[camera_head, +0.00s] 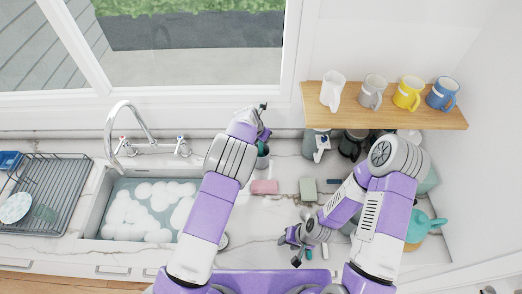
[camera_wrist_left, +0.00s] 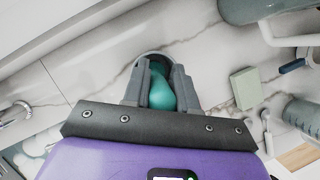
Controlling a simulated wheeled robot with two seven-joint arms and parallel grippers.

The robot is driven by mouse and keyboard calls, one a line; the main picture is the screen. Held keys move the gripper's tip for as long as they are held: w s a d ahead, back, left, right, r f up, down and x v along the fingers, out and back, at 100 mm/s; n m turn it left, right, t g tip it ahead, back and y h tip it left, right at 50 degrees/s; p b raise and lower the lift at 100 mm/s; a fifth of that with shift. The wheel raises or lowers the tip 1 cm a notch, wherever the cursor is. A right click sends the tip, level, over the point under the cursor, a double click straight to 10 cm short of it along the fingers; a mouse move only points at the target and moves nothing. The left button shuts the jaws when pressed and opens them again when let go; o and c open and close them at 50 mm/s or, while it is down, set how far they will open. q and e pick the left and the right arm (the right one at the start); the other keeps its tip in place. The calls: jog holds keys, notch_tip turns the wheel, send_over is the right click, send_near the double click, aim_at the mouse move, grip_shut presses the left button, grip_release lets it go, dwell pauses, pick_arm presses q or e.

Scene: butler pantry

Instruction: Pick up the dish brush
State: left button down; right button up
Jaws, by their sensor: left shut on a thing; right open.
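My left gripper (camera_head: 263,122) is at the back of the counter, beyond the sink's right side. In the left wrist view its two grey fingers are shut on a teal, rounded object (camera_wrist_left: 159,92), which I take to be the dish brush. A round grey rim (camera_wrist_left: 152,56) shows behind it, likely a holder; I cannot tell whether the brush is still inside. The brush is mostly hidden by my gripper in the head view. My right gripper (camera_head: 290,250) is open and empty, low over the front of the counter.
A sink with foam (camera_head: 150,212) and a drying rack (camera_head: 52,190) are at left. A pink sponge (camera_head: 264,187) and a green block (camera_head: 308,189) lie mid-counter. A wooden shelf (camera_head: 440,117) with several mugs overhangs at right.

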pick_arm(q)
jog(key=shift+r, duration=0.1)
notch_tip(320, 180, up, 18)
dwell(0.5)
jog(key=shift+f, duration=0.2)
dwell(0.3)
